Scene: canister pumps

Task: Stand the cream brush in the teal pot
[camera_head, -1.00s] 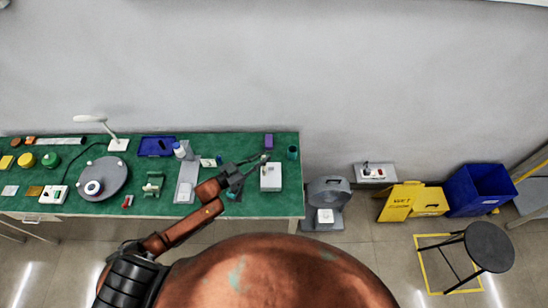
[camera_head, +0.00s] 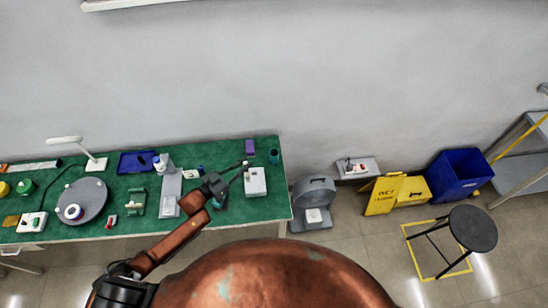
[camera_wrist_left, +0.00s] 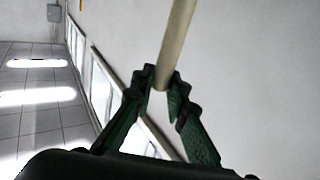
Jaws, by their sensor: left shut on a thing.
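The teal pot (camera_head: 274,156) stands at the back right corner of the green table, beside the purple block. My left gripper (camera_head: 244,167) is left of the pot, over the right part of the table and near the white box. In the left wrist view my left gripper (camera_wrist_left: 163,84) is shut on the cream brush (camera_wrist_left: 178,35), a pale round stick passing up between the fingertips. The rest of the brush is out of that view, and it is too small in the head view to tell its tilt. My right gripper is not in view.
The white box (camera_head: 255,182) and purple block (camera_head: 249,147) are close to my left gripper. A grey stand (camera_head: 170,195), a blue tray (camera_head: 137,162) and a grey disc (camera_head: 83,202) are further left. The table's right edge is just past the pot.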

